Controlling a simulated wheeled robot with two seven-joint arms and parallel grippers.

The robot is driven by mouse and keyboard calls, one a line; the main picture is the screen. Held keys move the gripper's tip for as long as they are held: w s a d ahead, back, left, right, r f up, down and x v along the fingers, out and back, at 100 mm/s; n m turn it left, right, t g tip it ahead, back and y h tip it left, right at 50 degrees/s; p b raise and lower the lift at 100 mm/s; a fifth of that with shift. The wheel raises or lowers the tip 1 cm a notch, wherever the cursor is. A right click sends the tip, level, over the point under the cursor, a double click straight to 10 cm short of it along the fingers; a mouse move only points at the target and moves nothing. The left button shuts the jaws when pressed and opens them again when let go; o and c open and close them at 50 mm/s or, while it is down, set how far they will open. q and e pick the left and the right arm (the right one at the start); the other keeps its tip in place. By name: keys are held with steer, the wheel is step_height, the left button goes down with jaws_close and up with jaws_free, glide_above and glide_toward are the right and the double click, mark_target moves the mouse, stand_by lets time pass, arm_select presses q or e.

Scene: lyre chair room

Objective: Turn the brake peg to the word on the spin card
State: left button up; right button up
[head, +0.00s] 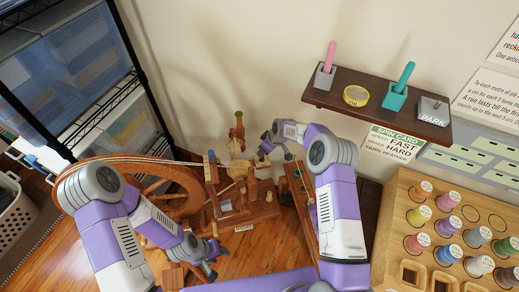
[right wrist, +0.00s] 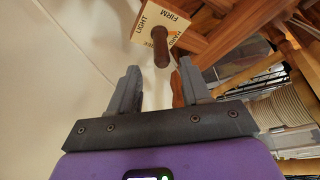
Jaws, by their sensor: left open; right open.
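The spin card (head: 392,143) hangs on the wall below the shelf; it reads speed FAST, brake HARD, yarn HEATHER. In the right wrist view the brown brake peg (right wrist: 161,52) stands out from a cream word plate (right wrist: 150,22) with LIGHT, FIRM and HARD legible. A fourth word is partly hidden by the peg; I cannot tell which word the peg points to. My right gripper (right wrist: 160,78) is open, its fingers on either side of the peg's line, seemingly not touching it. My left gripper (head: 214,260) is open and empty, low in front of the spinning wheel.
The spinning wheel (head: 165,178) stands against the wall. A wall shelf (head: 385,98) holds holders, a yellow tape and a PARK block. A wooden spool rack (head: 400,215) stands at right; wire shelving (head: 100,120) is at left. Wooden floor shows at lower left.

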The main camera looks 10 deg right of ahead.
steer(key=b+x, duration=0.1)
steer(key=x, duration=0.2)
steer(key=b+x, duration=0.1)
steer(key=x, duration=0.2)
steer(key=shift+s+f, duration=0.15)
steer(key=shift+f, duration=0.2)
jaws_close()
steer(key=m+h+b, duration=0.1)
steer(key=m, duration=0.2)
steer(key=shift+t, duration=0.3)
steer(key=shift+m+h+b, duration=0.4)
steer(key=shift+m, duration=0.5)
steer(key=shift+d, duration=0.1)
jaws_free()
